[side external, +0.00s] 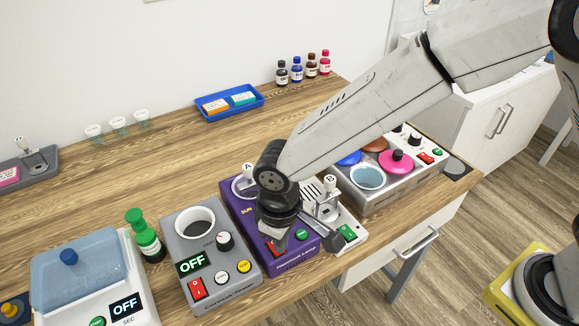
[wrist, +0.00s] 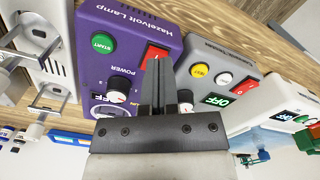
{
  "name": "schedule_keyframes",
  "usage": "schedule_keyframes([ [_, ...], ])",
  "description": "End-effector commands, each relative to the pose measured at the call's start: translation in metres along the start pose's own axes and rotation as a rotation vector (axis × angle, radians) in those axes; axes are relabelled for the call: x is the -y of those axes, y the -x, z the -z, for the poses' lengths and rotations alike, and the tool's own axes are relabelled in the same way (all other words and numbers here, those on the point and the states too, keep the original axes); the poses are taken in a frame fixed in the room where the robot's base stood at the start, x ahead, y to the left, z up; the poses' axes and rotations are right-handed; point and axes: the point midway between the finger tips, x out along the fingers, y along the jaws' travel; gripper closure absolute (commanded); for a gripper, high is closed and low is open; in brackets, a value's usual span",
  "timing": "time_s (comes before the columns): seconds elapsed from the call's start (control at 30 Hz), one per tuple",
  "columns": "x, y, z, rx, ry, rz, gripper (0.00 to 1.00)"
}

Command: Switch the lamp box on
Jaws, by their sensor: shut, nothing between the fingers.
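The lamp box is a purple box (side external: 290,263) with "Hazelvolt Lamp" lettering, and it also shows in the wrist view (wrist: 125,42). It has a green START button (wrist: 103,43), a red rocker switch (wrist: 152,53) and a black and white knob (wrist: 116,95) by the word POWER. My gripper (wrist: 158,64) is shut and empty, with its fingertips at the red switch and partly hiding it. I cannot tell whether they touch it. In the side view my gripper (side external: 274,246) is over the front of the purple box, and the arm hides much of the box's top.
A grey box (side external: 227,284) with an OFF display stands close left of the lamp box. A white device (side external: 349,228) stands close right. Beyond it is a grey unit (side external: 377,200) with coloured lids. A green-capped bottle (side external: 148,245) and a blue-lidded device (side external: 80,270) stand further left.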

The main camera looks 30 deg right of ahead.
Motion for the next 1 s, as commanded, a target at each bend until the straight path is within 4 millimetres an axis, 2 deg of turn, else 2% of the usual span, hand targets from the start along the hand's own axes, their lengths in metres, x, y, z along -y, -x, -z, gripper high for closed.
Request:
schedule_keyframes([
  [1.0,0.000,-0.011,0.000,0.001,0.000,0.000,1.00],
])
